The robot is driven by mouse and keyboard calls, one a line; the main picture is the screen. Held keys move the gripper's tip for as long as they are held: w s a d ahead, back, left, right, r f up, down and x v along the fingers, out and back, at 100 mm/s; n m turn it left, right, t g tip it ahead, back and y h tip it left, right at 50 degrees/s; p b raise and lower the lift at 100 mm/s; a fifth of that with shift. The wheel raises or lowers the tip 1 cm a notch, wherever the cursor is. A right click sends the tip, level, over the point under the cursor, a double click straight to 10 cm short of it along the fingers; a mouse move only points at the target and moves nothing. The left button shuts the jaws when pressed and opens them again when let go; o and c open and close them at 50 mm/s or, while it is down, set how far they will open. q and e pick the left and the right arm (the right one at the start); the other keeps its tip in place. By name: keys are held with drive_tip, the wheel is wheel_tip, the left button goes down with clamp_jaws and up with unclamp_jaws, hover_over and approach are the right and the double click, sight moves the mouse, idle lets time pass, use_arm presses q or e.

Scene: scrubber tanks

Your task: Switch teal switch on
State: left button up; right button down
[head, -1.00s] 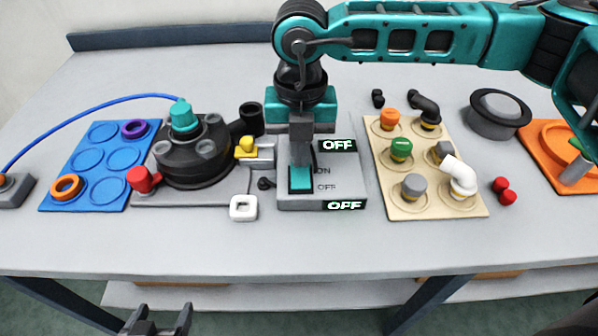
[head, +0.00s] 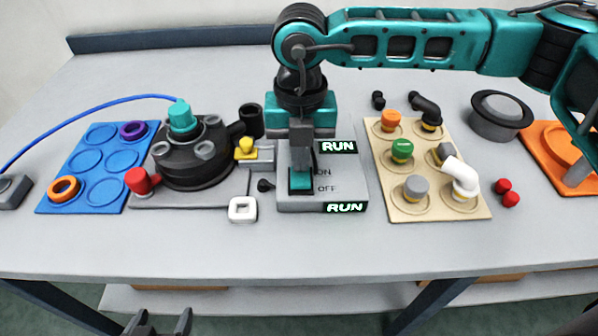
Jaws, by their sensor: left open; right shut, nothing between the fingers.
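The teal switch (head: 300,181) sits on a grey switch box (head: 345,178) in the middle of the table. The box has ON and OFF markings beside the switch, and its two displays (head: 338,146) both read RUN in the head view. My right gripper (head: 302,168) comes down from above, shut, with its tip at the teal switch and partly covering it. I cannot tell whether it still presses on the switch. My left gripper (head: 158,325) is open and empty at the bottom edge, in front of the table.
A black round tank (head: 190,165) with a teal cap and a blue hose stands left of the box, beside a blue tray (head: 100,190). A tan board (head: 405,210) with several fittings lies to the right. A white square ring (head: 242,209) lies close by.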

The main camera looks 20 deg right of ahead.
wheel_tip(320, 180, up, 7)
drive_tip(key=p, duration=0.3)
drive_tip(key=shift+f, duration=0.15)
idle(0.6)
